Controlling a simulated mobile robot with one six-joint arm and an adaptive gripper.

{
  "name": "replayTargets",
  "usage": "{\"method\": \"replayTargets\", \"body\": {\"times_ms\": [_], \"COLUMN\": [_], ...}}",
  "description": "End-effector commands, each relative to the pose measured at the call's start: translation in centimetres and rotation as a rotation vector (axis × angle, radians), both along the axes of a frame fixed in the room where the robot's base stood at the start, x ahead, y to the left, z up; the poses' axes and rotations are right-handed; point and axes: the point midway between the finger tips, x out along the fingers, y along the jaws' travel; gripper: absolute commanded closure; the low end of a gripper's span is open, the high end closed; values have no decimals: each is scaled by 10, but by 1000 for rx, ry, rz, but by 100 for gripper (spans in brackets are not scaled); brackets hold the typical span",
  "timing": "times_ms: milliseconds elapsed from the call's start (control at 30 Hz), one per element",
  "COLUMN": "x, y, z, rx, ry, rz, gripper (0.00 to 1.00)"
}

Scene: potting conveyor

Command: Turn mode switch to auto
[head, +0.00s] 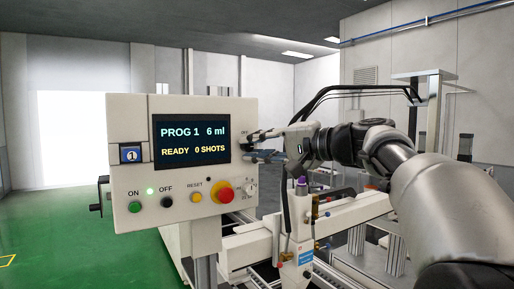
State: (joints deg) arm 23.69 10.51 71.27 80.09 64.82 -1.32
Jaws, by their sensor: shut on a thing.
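The control panel (128,205) stands at the left centre in the head view, its face toward me. My gripper (243,146) reaches in from the right, with its fingertips at the panel's right edge, just right of the screen. It is shut on a small knob there, which I take to be the mode switch. The fingers hide the knob, so its pointer and setting cannot be seen. Small lettering shows just above the fingertips, too small to read surely.
The screen (191,139) reads PROG 1, 6 ml, READY, 0 SHOTS. Conveyor machinery (340,212) lies beneath my arm.

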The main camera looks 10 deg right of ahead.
Motion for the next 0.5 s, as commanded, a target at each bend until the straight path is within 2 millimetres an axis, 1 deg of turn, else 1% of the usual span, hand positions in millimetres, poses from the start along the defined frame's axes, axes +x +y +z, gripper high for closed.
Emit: {"method": "replayTargets", "body": {"times_ms": [167,200,500], "x": [0,0,0], "y": [0,0,0], "z": [2,2,1], "rx": [2,2,-1], "ry": [-4,-4,-2], "rz": [-2,-2,-1], "gripper": [100,78,58]}}
